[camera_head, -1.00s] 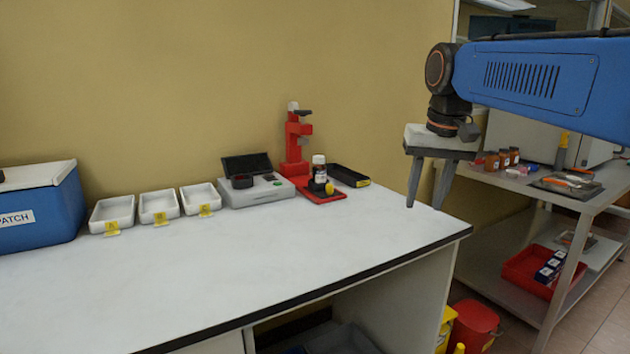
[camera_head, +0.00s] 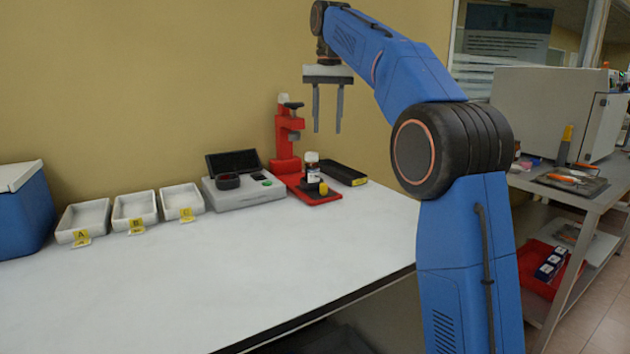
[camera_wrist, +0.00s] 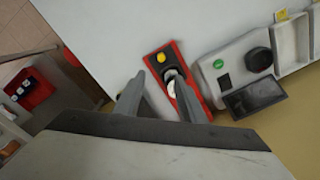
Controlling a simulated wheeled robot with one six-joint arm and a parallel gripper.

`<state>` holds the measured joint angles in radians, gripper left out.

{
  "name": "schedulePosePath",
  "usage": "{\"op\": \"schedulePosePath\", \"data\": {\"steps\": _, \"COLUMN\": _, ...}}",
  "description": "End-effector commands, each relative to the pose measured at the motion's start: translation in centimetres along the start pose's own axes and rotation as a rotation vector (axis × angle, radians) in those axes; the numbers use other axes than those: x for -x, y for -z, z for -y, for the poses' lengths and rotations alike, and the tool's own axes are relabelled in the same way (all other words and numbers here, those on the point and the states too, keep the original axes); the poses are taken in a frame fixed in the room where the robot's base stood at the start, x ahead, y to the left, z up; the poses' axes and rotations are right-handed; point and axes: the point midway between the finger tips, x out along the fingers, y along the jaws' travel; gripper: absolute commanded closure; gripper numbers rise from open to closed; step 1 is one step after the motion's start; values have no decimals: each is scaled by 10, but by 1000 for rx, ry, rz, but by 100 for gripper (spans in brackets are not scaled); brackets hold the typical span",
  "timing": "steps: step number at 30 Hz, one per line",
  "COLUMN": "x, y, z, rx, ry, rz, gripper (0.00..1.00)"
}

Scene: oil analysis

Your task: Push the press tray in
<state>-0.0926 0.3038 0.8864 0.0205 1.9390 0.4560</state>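The red press (camera_head: 286,140) stands against the wall at the back of the bench. Its red tray (camera_head: 324,198) extends toward the front right and holds a small dark bottle (camera_head: 312,170) with a white cap and a small yellow knob (camera_head: 323,188). In the wrist view the tray (camera_wrist: 201,84) lies below the fingers, with the yellow knob (camera_wrist: 161,57) at its outer end; the right finger hides part of it. My gripper (camera_head: 327,131) is open and empty, pointing down, higher than the bottle and apart from it. Its fingers (camera_wrist: 160,82) also show in the wrist view.
Left of the press is a grey instrument (camera_head: 240,192) with a dark open lid. Farther left are white trays labelled A (camera_head: 82,216), B (camera_head: 135,207) and C (camera_head: 181,198), then a blue box (camera_head: 22,215). A black tray (camera_head: 342,172) lies right of the press. The bench front is clear.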

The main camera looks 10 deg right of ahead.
Motion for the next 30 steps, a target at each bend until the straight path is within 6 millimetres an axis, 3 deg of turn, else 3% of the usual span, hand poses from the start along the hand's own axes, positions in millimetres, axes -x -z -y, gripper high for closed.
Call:
{"op": "schedulePosePath", "data": {"steps": 8, "x": -14, "y": 2, "z": 2, "rx": -3, "ry": -2, "rz": 4, "gripper": 63}}
{"op": "schedulePosePath", "data": {"steps": 30, "x": -138, "y": 1, "z": 1, "rx": -2, "ry": -2, "rz": 5, "gripper": 63}}
